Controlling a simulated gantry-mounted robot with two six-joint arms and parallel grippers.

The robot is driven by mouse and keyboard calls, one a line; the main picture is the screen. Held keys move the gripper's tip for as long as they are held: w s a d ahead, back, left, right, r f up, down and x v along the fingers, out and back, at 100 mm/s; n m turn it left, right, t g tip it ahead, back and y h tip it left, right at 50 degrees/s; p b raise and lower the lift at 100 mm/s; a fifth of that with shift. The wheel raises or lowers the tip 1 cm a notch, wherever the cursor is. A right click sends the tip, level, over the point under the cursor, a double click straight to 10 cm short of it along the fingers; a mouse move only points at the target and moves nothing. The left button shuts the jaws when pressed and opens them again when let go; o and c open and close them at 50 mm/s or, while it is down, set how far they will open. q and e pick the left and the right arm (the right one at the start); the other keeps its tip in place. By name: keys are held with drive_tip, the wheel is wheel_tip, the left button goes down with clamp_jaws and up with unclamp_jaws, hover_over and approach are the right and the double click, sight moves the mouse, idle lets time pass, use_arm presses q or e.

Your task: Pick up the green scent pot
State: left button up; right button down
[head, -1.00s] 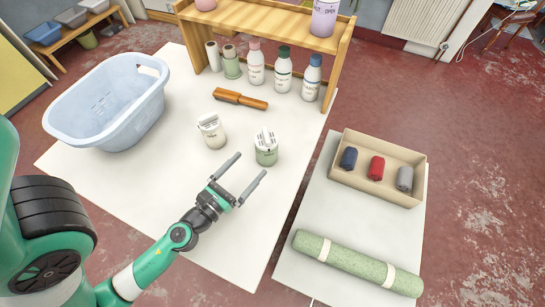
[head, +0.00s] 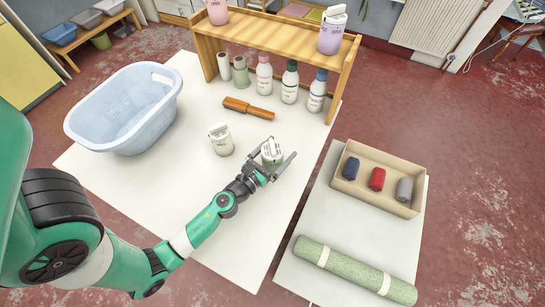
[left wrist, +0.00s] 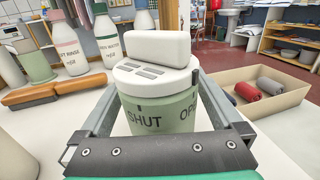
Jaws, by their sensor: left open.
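The green scent pot (head: 271,152) stands upright on the white table (head: 190,225); it has a pale green body and a white slotted lid with a raised handle. In the left wrist view the green scent pot (left wrist: 160,105) shows the words SHUT and OPEN on its side. My left gripper (head: 273,158) is open, with one finger on each side of the pot. In the left wrist view, whether the fingers touch it cannot be told. My right gripper is not in view.
A cream pot (head: 221,140) stands left of the green one. A blue basket (head: 125,110) is at left; a box of rolled cloths (head: 345,180) is at right.

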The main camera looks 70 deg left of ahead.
sight(278, 145)
use_arm(q)
drive_tip(key=c, duration=1.4)
drive_tip(key=shift+r+p, duration=0.45)
drive_tip(key=r+p, duration=0.3)
drive_tip(key=shift+s+d+r+p, duration=0.25)
drive_tip(key=shift+d+r+p, duration=0.05)
drive_tip(key=shift+r+p, duration=0.1)
drive_tip(key=d+r+p, duration=0.1)
drive_tip(key=s+d+r+p, duration=0.1)
drive_tip(key=r, duration=0.1)
drive_tip(key=s+d+r+p, duration=0.1)
drive_tip(key=p, duration=0.1)
drive_tip(key=shift+s+r, duration=0.2)
drive_tip(key=shift+r, duration=0.2)
drive_tip(key=s+d+r, duration=0.3)
drive_tip(key=s+d, duration=0.3)
drive_tip(key=d, duration=0.1)
drive_tip(key=shift+s+r, duration=0.15)
drive_tip(key=shift+r, duration=0.1)
